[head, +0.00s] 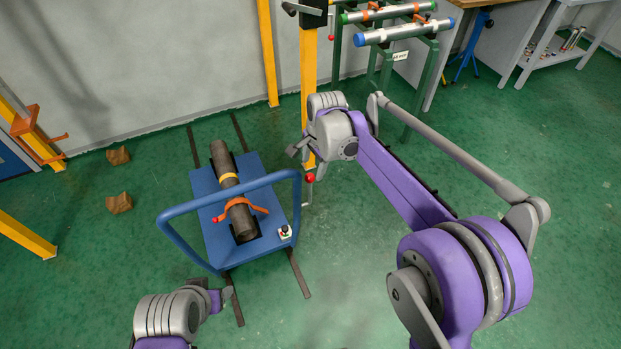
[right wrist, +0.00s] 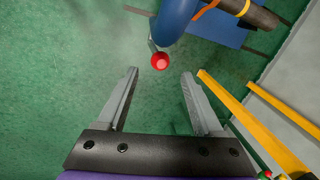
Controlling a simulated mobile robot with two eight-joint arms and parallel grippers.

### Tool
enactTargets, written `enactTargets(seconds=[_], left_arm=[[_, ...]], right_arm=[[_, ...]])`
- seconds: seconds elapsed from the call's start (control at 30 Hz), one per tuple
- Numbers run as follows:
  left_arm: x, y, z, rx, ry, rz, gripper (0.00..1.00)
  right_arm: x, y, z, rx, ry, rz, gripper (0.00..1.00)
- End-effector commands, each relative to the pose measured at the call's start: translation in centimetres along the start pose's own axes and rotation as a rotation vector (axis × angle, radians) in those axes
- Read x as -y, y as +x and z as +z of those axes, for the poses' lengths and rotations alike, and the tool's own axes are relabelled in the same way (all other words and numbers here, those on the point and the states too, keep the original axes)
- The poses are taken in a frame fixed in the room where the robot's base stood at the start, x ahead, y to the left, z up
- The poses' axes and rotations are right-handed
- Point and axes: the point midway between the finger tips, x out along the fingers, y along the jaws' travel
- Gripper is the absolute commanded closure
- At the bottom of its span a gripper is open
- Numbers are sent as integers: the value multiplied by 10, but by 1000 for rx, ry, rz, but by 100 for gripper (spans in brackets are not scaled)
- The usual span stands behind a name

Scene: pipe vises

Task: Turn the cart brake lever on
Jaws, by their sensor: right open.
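The cart (head: 217,239) is blue, with a bent blue tube handle (head: 187,207). A grey lever with a red ball knob (head: 310,178) shows beside the right end of the handle. In the right wrist view the red knob (right wrist: 160,61) lies just beyond my fingertips, roughly centred between them, close to the blue handle (right wrist: 175,20). My right gripper (head: 300,154) is open and empty; its two fingers (right wrist: 160,75) are wide apart. My left gripper (head: 222,298) is low near the cart's front edge; its jaws are too small to judge.
A yellow post (head: 308,80) and green pipe rack (head: 387,67) stand behind.

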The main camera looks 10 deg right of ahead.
Motion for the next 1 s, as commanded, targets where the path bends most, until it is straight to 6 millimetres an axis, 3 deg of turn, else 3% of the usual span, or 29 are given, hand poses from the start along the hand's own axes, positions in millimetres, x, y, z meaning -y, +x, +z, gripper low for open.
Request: enactTargets(seconds=[0.2,0.4,0.8,1.0], left_arm=[[0,3,2,1,0,0,38],[0,4,3,2,0,0,38],[0,4,3,2,0,0,38],[0,4,3,2,0,0,38]], right_arm=[[0,44,0,0,-1,0,32],[0,70,0,-1,-1,0,32],[0,78,0,-1,-1,-1,32],[0,78,0,-1,-1,-1,66]])
